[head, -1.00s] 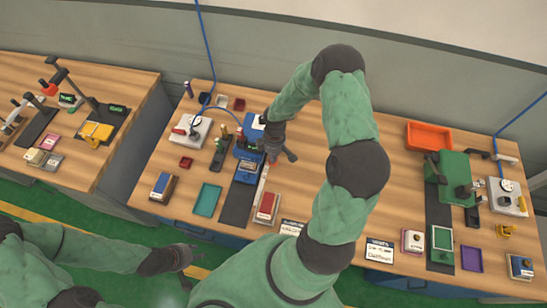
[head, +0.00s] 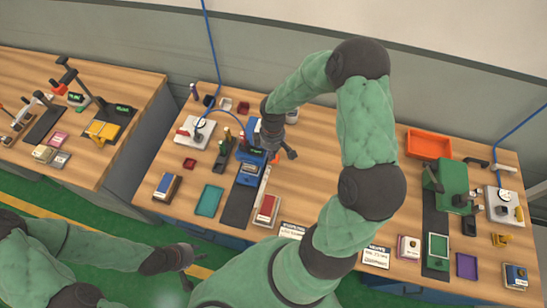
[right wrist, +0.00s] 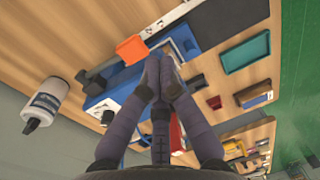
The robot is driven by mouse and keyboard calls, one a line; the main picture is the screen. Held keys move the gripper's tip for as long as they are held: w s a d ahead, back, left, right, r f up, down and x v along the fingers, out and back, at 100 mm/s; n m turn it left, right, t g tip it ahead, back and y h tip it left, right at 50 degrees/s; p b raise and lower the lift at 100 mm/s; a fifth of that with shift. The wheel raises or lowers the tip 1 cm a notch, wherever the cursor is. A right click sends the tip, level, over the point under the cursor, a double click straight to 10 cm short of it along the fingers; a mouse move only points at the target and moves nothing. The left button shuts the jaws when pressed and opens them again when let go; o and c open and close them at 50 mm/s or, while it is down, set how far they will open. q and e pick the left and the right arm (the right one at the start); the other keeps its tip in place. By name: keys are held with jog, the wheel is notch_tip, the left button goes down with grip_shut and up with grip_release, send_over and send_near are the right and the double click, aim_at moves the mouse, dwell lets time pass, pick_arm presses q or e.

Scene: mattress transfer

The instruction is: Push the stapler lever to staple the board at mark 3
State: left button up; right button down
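The blue stapler machine (head: 250,152) stands on the middle table, at the back of a black strip.
A white bottle (right wrist: 46,104) stands behind the stapler. A teal tray (head: 209,200) and a red-topped block (head: 266,209) lie at the front. A green machine (head: 452,186) and an orange bin (head: 429,143) are to the right. The table's middle is mostly clear.

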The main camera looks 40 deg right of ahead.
jog(key=r, duration=0.2)
jog(key=shift+s+a+r, duration=0.3)
jog(key=shift+s+r, duration=0.1)
jog(key=shift+s, duration=0.1)
dwell(0.3)
